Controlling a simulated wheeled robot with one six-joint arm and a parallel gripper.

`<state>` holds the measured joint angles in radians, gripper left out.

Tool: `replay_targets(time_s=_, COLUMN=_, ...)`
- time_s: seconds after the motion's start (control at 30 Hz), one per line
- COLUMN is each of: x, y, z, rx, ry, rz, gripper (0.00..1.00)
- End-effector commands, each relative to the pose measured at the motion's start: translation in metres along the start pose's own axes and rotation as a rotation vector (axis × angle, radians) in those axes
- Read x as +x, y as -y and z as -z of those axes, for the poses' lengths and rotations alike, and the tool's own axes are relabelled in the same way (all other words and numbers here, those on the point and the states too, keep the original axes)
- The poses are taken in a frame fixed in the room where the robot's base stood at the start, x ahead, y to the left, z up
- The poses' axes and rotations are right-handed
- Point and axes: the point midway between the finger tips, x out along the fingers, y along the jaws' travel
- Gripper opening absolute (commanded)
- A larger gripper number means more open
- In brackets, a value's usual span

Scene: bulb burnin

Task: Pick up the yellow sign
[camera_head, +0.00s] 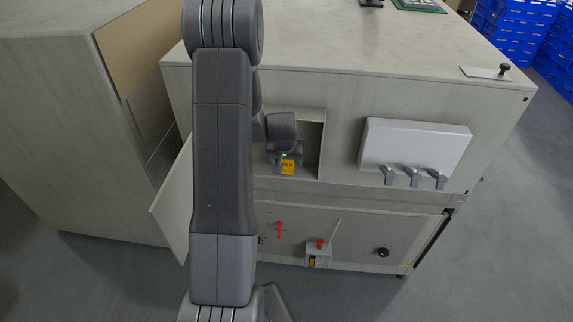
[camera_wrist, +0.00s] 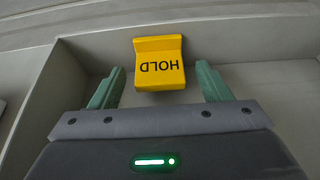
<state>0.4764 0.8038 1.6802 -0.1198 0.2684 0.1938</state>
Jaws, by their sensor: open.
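The yellow sign (camera_wrist: 160,66) bears the word HOLD, upside down in the wrist view, and sits in a grey recess (camera_wrist: 240,78). In the head view the sign (camera_head: 288,167) shows small in the open compartment of the cabinet front. My gripper (camera_wrist: 160,85) is open, with one green finger to the left and one to the right of the sign. Gaps show between the sign and both fingers. In the head view my gripper (camera_head: 283,160) is at the compartment, and my arm hides part of the opening.
An open door (camera_head: 172,195) hangs left of the compartment. A white box with several grey levers (camera_head: 414,147) juts from the cabinet front at right. Below are a red handle (camera_head: 279,229), a small box with a red button (camera_head: 319,254) and a black knob (camera_head: 382,252).

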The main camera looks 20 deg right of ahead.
Motion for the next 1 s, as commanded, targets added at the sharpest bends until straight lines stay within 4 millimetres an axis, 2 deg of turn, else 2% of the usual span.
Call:
replay_targets(time_s=0.13, x=0.0102, y=0.0, z=0.0003, rx=-0.001, ry=0.0, rz=0.0, gripper=0.71)
replay_targets(time_s=0.4, x=0.0125, y=0.0001, z=0.0001, rx=-0.001, ry=-0.001, rz=0.0, gripper=0.71)
replay_targets(time_s=0.43, x=0.0125, y=0.0001, z=0.0001, rx=-0.001, ry=-0.001, rz=0.0, gripper=0.69)
replay_targets(time_s=0.67, x=0.0123, y=0.0001, z=0.0, rx=-0.001, ry=-0.001, rz=0.0, gripper=0.24)
replay_targets(time_s=1.0, x=0.0117, y=0.0001, z=0.0005, rx=-0.001, ry=-0.001, rz=0.0, gripper=0.23)
